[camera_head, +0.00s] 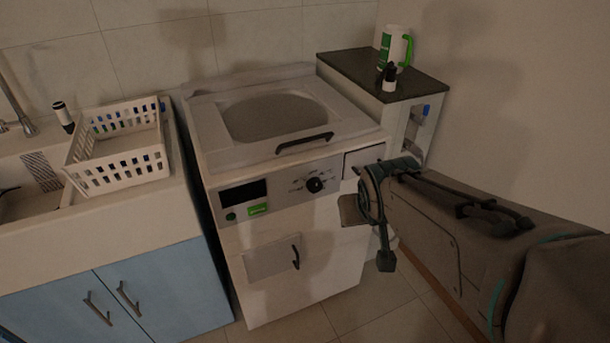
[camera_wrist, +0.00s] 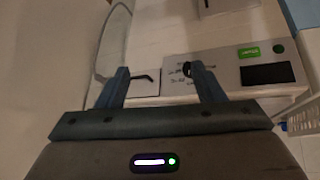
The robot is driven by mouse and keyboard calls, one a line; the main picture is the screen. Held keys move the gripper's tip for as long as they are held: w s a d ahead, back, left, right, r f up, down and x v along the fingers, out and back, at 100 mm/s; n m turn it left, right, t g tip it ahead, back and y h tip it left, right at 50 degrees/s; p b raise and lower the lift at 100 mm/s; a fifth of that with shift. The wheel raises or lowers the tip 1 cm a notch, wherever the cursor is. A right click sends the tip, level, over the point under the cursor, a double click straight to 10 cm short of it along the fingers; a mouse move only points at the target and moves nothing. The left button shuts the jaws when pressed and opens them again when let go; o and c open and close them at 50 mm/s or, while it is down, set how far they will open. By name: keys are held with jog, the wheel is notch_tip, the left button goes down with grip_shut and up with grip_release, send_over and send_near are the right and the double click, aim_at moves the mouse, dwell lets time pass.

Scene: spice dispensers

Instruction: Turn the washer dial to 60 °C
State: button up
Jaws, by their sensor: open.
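The washer (camera_head: 290,225) is a white top-lid machine with a grey front panel. Its black round dial (camera_head: 315,185) sits on the panel among small printed marks too small to read. The dial also shows in the wrist view (camera_wrist: 187,69), close beside the tip of the right finger and partly hidden by it. My gripper (camera_head: 364,200) is open and empty, to the right of the dial in the head view. In the wrist view, the two fingers of my gripper (camera_wrist: 161,72) reach toward the panel. I cannot tell whether a finger touches the dial.
The panel has a dark display (camera_head: 243,194), a green label (camera_head: 258,209) and a green button (camera_head: 231,216). A black lid handle (camera_head: 304,142) juts out above the dial. A white basket (camera_head: 118,165) stands left; a dark-topped cabinet (camera_head: 350,68) with a white-green container (camera_head: 394,45) stands right.

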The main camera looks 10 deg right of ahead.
jog(key=w+d+f+n+t+b, duration=0.1)
jog(key=w+d+f+t+b, duration=0.2)
jog(key=w+f+t+b, duration=0.75)
jog(key=n+y+b, duration=0.4)
jog(key=y+b, duration=0.1)
jog(key=b, duration=0.7)
send_near(316, 189)
jog(key=shift+t, duration=0.25)
jog(key=w, duration=0.2)
jog(key=w+a+b, duration=0.1)
jog(key=w, duration=0.1)
jog(key=w+b, duration=0.1)
jog(key=w, duration=0.2)
jog(key=shift+a+f, duration=0.15)
jog(key=shift+f, duration=0.25)
jog(key=shift+w+a+r, duration=0.1)
jog(key=shift+w, duration=0.6)
jog(key=c, duration=1)
